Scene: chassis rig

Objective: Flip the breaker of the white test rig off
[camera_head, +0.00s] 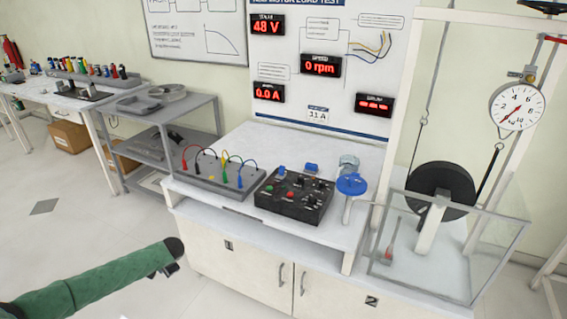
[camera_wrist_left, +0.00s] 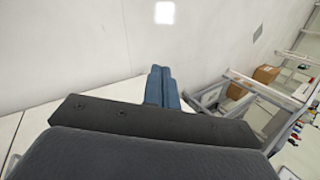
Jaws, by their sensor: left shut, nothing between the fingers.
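The white test rig (camera_head: 240,255) is a bench with cabinet doors, centre right in the head view. On its top stands a black control box (camera_head: 295,196) with knobs and small coloured buttons. I cannot tell which part is the breaker or how its lever stands. My left gripper (camera_head: 171,268) is at the lower left in the head view, in front of the rig and well apart from it. In the left wrist view its blue-grey fingers (camera_wrist_left: 162,87) are together with nothing between them. My right gripper is in neither view.
A grey terminal board (camera_head: 220,174) with coloured leads sits left of the black box. Right of it are a blue round part (camera_head: 351,184) and a clear guard (camera_head: 440,265) around a black wheel (camera_head: 440,188). The panel display (camera_head: 265,25) reads 48 V.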

